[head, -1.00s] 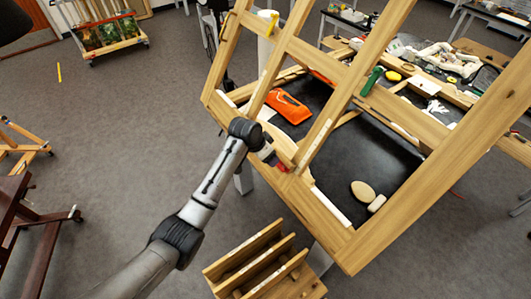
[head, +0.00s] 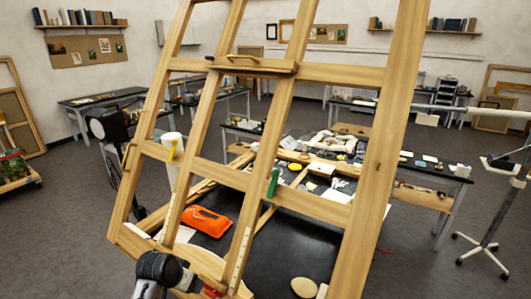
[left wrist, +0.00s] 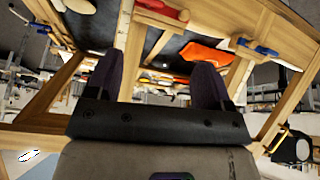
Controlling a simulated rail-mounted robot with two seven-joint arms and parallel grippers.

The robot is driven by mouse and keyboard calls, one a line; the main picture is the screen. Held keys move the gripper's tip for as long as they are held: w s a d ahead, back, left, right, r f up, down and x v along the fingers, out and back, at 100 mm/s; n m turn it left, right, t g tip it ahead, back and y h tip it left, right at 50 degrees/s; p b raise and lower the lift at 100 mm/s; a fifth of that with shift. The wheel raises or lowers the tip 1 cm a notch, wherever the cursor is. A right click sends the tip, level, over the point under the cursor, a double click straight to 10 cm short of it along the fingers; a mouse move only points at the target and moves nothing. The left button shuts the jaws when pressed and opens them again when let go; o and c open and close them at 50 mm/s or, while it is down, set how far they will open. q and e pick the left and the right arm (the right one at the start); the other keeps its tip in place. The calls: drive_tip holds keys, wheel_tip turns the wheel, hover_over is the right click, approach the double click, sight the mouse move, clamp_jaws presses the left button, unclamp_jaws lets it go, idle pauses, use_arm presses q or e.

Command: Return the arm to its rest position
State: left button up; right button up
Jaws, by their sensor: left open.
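My left arm (head: 158,270) comes in at the bottom left of the head view, its dark joint beside the lower rail of a large wooden easel frame (head: 330,210). Its gripper cannot be made out clearly there. In the left wrist view my left gripper (left wrist: 167,60) shows two dark fingers spread apart with nothing held between them. The wooden frame and an orange pouch (left wrist: 203,54) appear beyond the fingers. My right gripper is in no view.
The orange pouch (head: 207,221) and a pale oval block (head: 304,287) lie on a black surface behind the easel bars. A green-handled item (head: 273,182) is at a bar. Cluttered tables stand behind. Open grey floor (head: 70,225) lies at left.

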use_arm(q)
wheel_tip(320, 180, up, 12)
drive_tip(key=t+y, duration=0.1)
drive_tip(key=t, duration=0.3)
drive_tip(key=s+d+r+n+t+p, duration=0.15)
drive_tip(key=s+r, duration=0.25)
drive_tip(key=s, duration=0.4)
drive_tip(key=s+f+g+p, duration=0.1)
drive_tip(key=s+f, duration=0.5)
drive_tip(key=s, duration=0.6)
drive_tip(key=s+d+f+g+p, duration=0.1)
drive_tip(key=s+f+g+p, duration=0.1)
drive_tip(key=s+f, duration=0.5)
drive_tip(key=s+f+g+p, duration=0.2)
drive_tip(key=s+f, duration=0.5)
drive_tip(key=s, duration=1.1)
drive_tip(key=shift+d+g+y, duration=0.3)
drive_tip(key=shift+g, duration=0.55)
